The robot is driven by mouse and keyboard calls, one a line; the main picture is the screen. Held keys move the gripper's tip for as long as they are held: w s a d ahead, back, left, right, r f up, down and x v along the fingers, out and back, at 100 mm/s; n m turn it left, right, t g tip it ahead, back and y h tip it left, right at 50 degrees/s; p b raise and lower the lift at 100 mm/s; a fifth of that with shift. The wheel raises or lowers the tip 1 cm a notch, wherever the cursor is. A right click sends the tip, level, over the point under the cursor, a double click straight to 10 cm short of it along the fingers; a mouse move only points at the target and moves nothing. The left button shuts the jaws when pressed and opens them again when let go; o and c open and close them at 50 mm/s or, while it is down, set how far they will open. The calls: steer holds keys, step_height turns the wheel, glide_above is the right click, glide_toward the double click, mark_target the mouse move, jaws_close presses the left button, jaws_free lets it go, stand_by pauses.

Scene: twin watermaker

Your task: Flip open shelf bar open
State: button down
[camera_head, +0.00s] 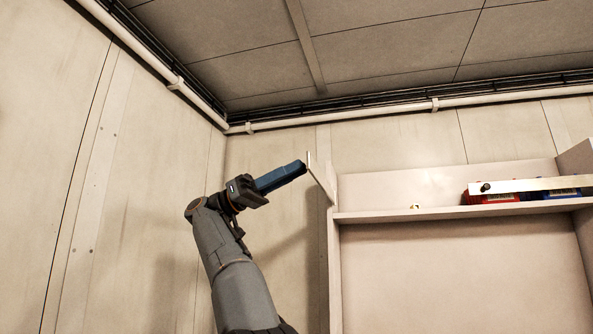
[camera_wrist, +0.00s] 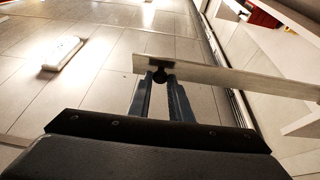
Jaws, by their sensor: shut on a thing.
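The pale shelf bar (camera_head: 320,177) sticks out from the left end of the shelf in the head view, swung away from the shelf front. In the wrist view the bar (camera_wrist: 235,82) runs from the fingertips toward the right edge, and a small dark knob (camera_wrist: 160,76) sits near its free end. My gripper (camera_head: 303,166) is at the bar's free end. In the wrist view my gripper (camera_wrist: 160,80) has its two fingers closed around the knob. The bar's hinge is not clear.
The shelf (camera_head: 450,213) is at the right against the wall. A second bar (camera_head: 545,184) crosses its right part, in front of a red container (camera_head: 492,198) and a blue container (camera_head: 562,193). Pipes run below the ceiling. A white lamp (camera_wrist: 63,52) shows in the wrist view.

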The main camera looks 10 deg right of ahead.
steer(key=shift+w+a+f, duration=0.25)
steer(key=shift+f, duration=0.2)
steer(key=c, duration=1.6)
jaws_free()
steer(key=shift+w+a, duration=0.1)
steer(key=shift+a, duration=0.15)
steer(key=shift+d+r, duration=0.15)
steer(key=shift+d, duration=0.05)
steer(key=shift+s, duration=0.2)
steer(key=shift+d+r, duration=0.1)
steer(key=shift+d, duration=0.05)
